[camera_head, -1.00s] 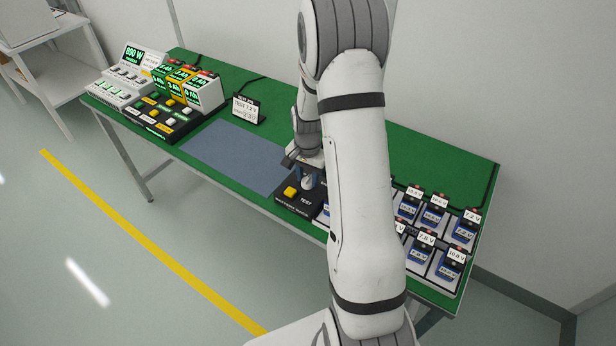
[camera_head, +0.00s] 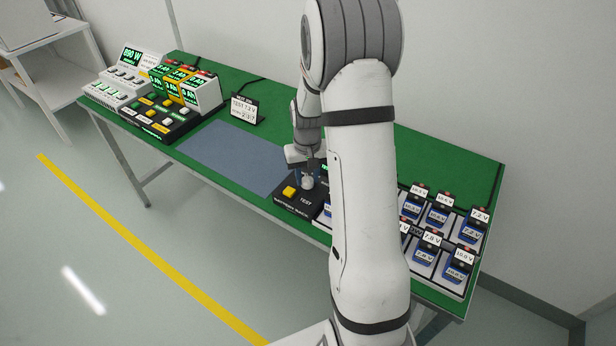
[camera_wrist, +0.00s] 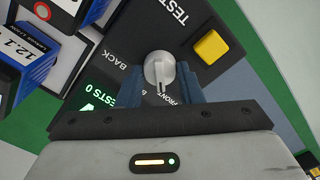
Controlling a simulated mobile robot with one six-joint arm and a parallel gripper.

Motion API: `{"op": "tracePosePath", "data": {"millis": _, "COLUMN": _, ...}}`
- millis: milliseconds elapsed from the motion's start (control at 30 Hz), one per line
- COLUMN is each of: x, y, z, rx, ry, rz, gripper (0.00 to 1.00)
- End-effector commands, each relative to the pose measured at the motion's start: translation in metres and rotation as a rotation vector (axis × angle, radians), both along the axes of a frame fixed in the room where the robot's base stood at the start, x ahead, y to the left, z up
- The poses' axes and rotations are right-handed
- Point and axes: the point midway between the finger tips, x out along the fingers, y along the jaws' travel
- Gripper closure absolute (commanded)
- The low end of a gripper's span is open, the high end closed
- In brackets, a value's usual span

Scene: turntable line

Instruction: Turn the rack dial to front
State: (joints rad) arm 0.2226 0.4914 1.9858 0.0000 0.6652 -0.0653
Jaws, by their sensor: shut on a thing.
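The rack dial is a light grey round knob (camera_wrist: 159,70) on a black panel (camera_wrist: 205,25), with the words BACK and FRONT printed near it in the wrist view. Its pointer ridge faces down the picture, close to the FRONT label. My gripper (camera_wrist: 158,85) is shut on the dial, with a blue finger on each side of it. In the head view the dial (camera_head: 307,183) shows below my gripper, beside a yellow button (camera_head: 289,191). The panel (camera_head: 300,205) sits at the front edge of the green table.
Several blue batteries with voltage tags (camera_head: 438,215) stand in a white rack right of the dial, partly hidden by my arm. A grey-blue mat (camera_head: 235,155) lies clear to the left. A small sign (camera_head: 244,109) and lit instruments (camera_head: 185,85) stand farther left.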

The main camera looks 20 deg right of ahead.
Motion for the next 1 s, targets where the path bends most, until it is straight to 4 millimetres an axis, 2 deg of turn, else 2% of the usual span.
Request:
{"op": "tracePosePath", "data": {"millis": 667, "x": 0.0021, "y": -0.0001, "z": 0.002, "rx": -0.002, "ry": -0.007, "rz": 0.062, "gripper": 0.9}}
{"op": "tracePosePath", "data": {"millis": 700, "x": 0.0021, "y": -0.0001, "z": 0.002, "rx": -0.002, "ry": -0.007, "rz": 0.062, "gripper": 0.65}}
{"op": "tracePosePath", "data": {"millis": 933, "x": 0.0011, "y": -0.0001, "z": 0.0011, "rx": 0.0, "ry": -0.003, "rz": 0.061, "gripper": 0.46}}
{"op": "tracePosePath", "data": {"millis": 1000, "x": 0.0009, "y": 0.0, "z": 0.0009, "rx": 0.0, "ry": -0.003, "rz": 0.061, "gripper": 0.45}}
